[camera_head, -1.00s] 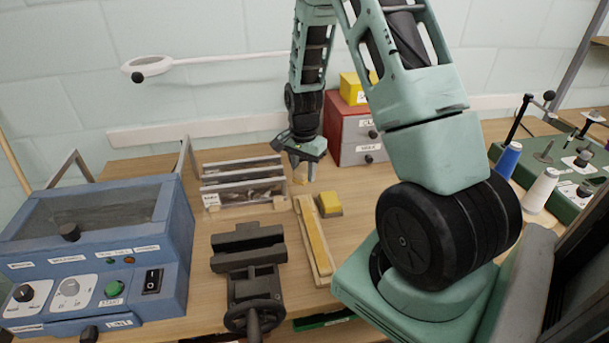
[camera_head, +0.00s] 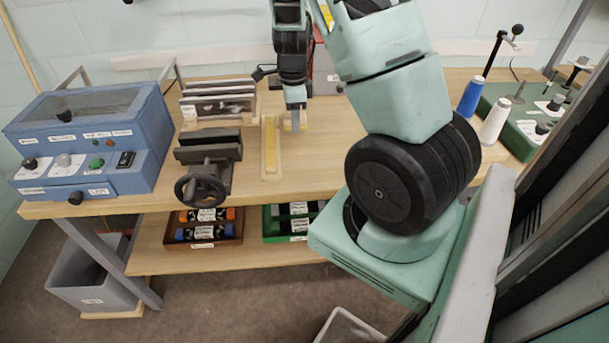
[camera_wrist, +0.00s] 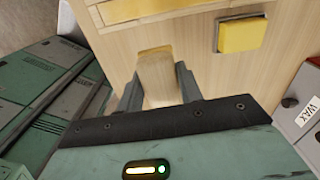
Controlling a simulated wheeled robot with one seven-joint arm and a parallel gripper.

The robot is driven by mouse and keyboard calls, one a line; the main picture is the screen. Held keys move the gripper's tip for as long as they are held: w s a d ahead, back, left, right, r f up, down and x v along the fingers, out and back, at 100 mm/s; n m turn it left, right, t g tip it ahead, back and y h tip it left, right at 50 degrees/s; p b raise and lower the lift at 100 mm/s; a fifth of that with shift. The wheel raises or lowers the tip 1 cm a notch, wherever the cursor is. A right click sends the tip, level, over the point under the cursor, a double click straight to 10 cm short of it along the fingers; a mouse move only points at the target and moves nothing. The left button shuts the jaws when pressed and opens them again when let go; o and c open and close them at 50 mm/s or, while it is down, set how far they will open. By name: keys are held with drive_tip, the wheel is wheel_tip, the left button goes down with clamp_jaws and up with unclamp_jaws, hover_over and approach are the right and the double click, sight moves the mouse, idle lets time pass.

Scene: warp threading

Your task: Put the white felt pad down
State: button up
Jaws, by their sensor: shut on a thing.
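My gripper (camera_wrist: 158,88) is shut on a small block, the white felt pad (camera_wrist: 157,72). It looks pale tan in this light and stands out between the two fingers in the wrist view. In the head view my gripper (camera_head: 296,120) points down over the bench, just right of a long wooden tray with a yellow strip. I cannot tell whether the held pad touches the bench top.
The wooden tray (camera_head: 270,174) lies beside my gripper. A yellow block in a metal holder (camera_wrist: 241,35) is close by in the wrist view. A dark vise (camera_head: 207,155) and blue machine (camera_head: 85,140) stand left. Bench top (camera_head: 335,150) right of the gripper is clear.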

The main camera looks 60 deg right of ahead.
hover_over(296, 157)
wheel_tip(296, 157, down, 6)
drive_tip(key=shift+r, duration=0.1)
drive_tip(key=shift+f, duration=2.1)
drive_tip(key=shift+f, duration=0.2)
drive_tip(key=o, duration=1)
drive_tip(key=shift+o, duration=0.2)
drive_tip(key=shift+r, duration=0.15)
